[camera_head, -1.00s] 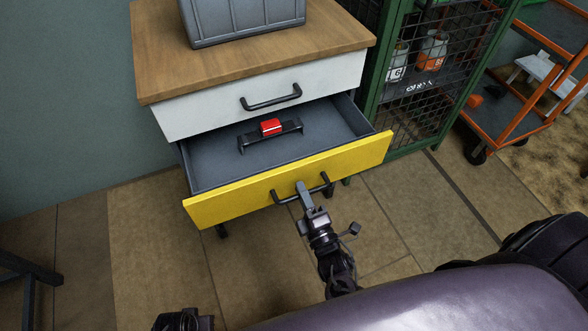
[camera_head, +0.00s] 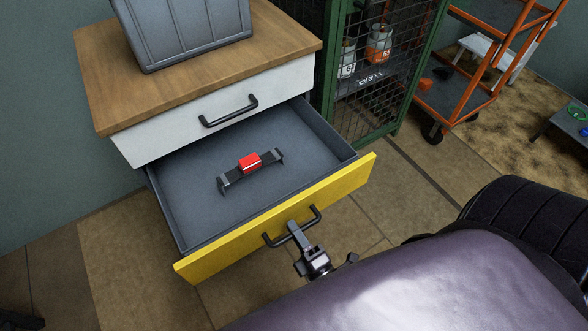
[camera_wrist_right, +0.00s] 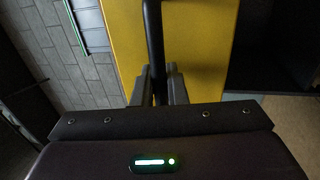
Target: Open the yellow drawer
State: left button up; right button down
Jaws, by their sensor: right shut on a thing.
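The yellow drawer (camera_head: 335,192) is pulled well out of the cabinet, below a white drawer (camera_head: 210,115) that is closed. Its black bar handle (camera_head: 274,241) is on the yellow front. My right gripper (camera_head: 296,232) is shut on this handle. In the right wrist view, the fingers (camera_wrist_right: 158,85) sit on both sides of the black handle bar (camera_wrist_right: 153,40), with the yellow front (camera_wrist_right: 195,40) behind it. Inside the drawer lies a dark bracket-like object with a red block (camera_head: 250,163) on it. My left gripper is not in view.
A grey bin (camera_head: 185,30) stands on the cabinet's wooden top (camera_head: 110,85). A green mesh cage (camera_head: 395,85) stands right of the cabinet, with an orange trolley (camera_head: 465,100) beyond it. Tiled floor lies open around the drawer.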

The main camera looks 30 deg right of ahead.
jog(key=c, duration=1.5)
grip_release()
jog(key=shift+c, duration=0.2)
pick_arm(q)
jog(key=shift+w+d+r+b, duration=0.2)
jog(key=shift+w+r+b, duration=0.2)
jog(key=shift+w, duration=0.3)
pick_arm(e)
jog(key=s+f, duration=0.1)
jog(key=s, duration=0.6)
jog(key=shift+s+d+f, duration=0.15)
jog(key=shift+s+f, duration=0.1)
jog(key=shift+s, duration=0.1)
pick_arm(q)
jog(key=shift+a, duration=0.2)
pick_arm(e)
jog(key=shift+f, duration=0.1)
